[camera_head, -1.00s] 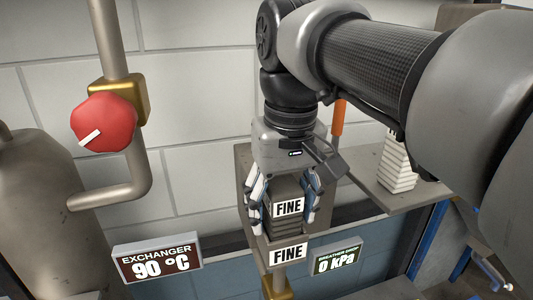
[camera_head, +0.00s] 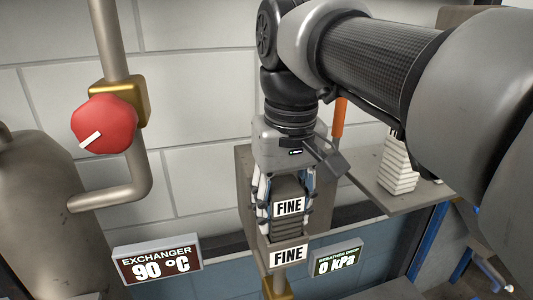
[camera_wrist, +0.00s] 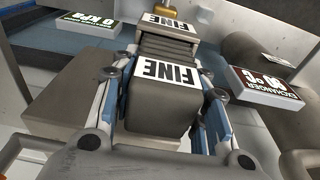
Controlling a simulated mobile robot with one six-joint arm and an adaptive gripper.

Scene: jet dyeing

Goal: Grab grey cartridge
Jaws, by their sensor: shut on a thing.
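The grey cartridge (camera_head: 289,192) has ribbed sides and a white FINE label. It sits in the grey holder (camera_head: 288,267), which has its own FINE label on the front. My gripper (camera_head: 287,215) is shut on the cartridge, with a finger on each side of it. In the wrist view the cartridge (camera_wrist: 160,107) fills the space between my fingers, with the holder's FINE label beyond it. The cartridge's lower part is hidden by the holder and my fingers.
A white ribbed cartridge (camera_head: 398,172) stands on a grey shelf (camera_head: 378,197) at right, near an orange handle (camera_head: 338,118). A red knob (camera_head: 103,123) on a pipe is at left. The exchanger display (camera_head: 157,257) reads 90 °C; the breather drop display (camera_head: 337,262) reads 0 kPa.

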